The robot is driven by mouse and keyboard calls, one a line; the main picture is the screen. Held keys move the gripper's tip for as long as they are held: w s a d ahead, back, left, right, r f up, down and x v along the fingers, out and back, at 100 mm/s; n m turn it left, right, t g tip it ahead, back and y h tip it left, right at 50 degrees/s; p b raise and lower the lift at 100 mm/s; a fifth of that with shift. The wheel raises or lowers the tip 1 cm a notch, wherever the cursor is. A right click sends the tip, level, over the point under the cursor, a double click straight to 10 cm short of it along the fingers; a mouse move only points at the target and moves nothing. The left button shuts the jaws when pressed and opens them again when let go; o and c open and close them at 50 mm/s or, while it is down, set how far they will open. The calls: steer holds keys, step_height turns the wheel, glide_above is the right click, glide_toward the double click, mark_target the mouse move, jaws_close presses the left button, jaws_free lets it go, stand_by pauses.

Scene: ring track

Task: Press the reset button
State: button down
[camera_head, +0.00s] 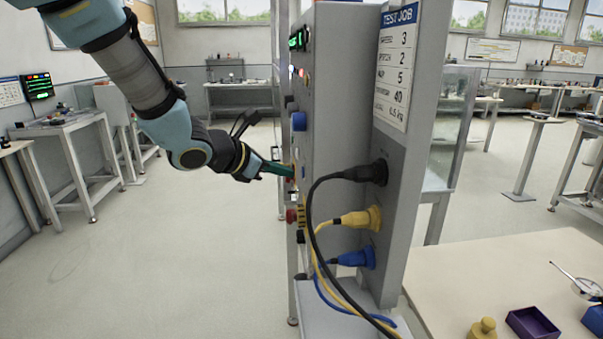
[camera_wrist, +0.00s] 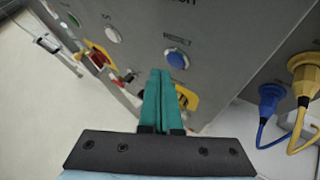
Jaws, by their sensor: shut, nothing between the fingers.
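The reset button (camera_wrist: 177,57) is a round blue button in a pale ring, under the word RESET on the grey panel (camera_wrist: 225,60) in the wrist view. My gripper (camera_wrist: 160,73) has its green fingers shut together and empty. In that view, the fingertips appear just below and left of the blue button, and I cannot tell if they touch the panel. In the head view my gripper (camera_head: 290,170) reaches the front face of the grey cabinet (camera_head: 337,135) from the left. The reset button cannot be made out surely there.
A white button (camera_wrist: 112,34) is left of the reset button. A red knob (camera_head: 292,215) sits lower on the cabinet front. Black (camera_head: 375,172), yellow (camera_head: 362,218) and blue (camera_head: 358,258) plugs with hanging cables stick out of the cabinet side. Open floor lies left.

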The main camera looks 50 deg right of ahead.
steer(key=shift+s+d+b, duration=0.25)
steer(key=shift+d+b, duration=0.1)
steer(key=shift+b, duration=0.1)
steer(key=shift+s+d+b, duration=0.3)
steer(key=shift+b, duration=0.1)
stand_by(0.7)
stand_by(0.4)
steer(key=shift+w+a, duration=0.55)
steer(key=shift+a, duration=0.1)
steer(key=w+a, duration=0.1)
steer(key=a, duration=0.1)
steer(key=w+a, duration=0.2)
steer(key=shift+w, duration=0.1)
stand_by(1.0)
